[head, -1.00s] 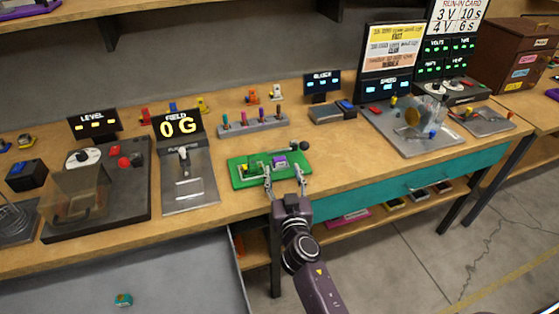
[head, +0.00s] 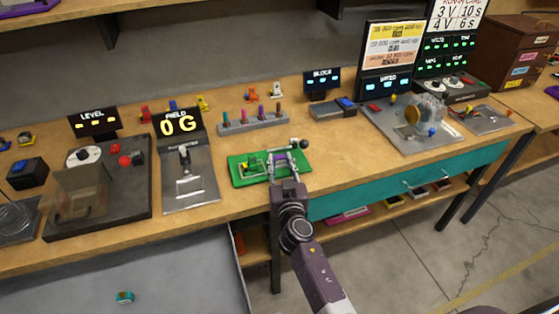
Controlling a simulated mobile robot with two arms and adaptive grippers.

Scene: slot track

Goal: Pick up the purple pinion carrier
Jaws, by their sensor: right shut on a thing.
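The purple pinion carrier (head: 280,158) is at the right part of a green base plate (head: 240,181) on the wooden bench. My right gripper (head: 281,156) reaches in from the front, over the green plate, and its fingers are shut on the purple carrier. The fingers hide most of the carrier, and I cannot tell whether it is clear of the plate. A small yellow-green part (head: 253,168) stands on the plate to the left of the gripper. My left gripper is not in view.
A black-knobbed lever (head: 303,144) is just behind the gripper. A grey rack of colored pegs (head: 254,127) stands behind the plate. The steel FIELD lever panel (head: 190,190) is to the left. Bare bench (head: 340,155) lies to the right.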

